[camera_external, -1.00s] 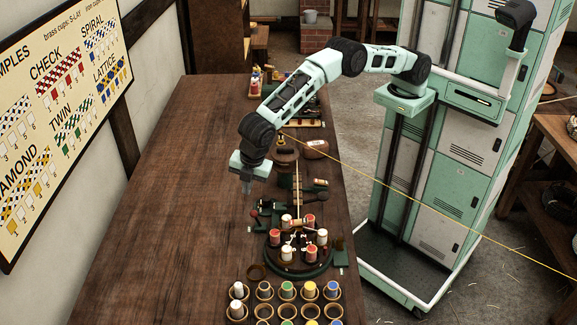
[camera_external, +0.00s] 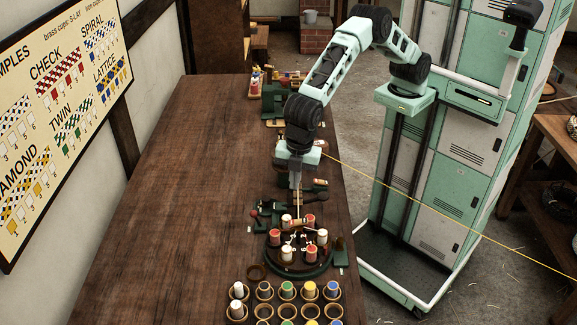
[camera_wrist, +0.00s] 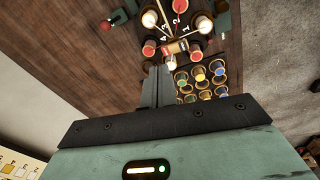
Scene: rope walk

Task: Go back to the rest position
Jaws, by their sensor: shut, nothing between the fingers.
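My gripper (camera_external: 296,186) is shut and empty. In the external view it points down above the bench, behind the round braiding stand. In the wrist view its fingers (camera_wrist: 158,86) are together with nothing between them. The round stand (camera_external: 300,272) carries several red and white bobbins (camera_external: 322,237) around a centre with a small plate. The stand's bobbins also show at the top of the wrist view (camera_wrist: 150,20).
The wooden bench (camera_external: 180,200) is clear on its left side. Rows of cups with coloured bobbins (camera_external: 287,290) stand at the front. A yellow line (camera_external: 450,217) runs to the right. A sample board (camera_external: 60,110) hangs on the left wall.

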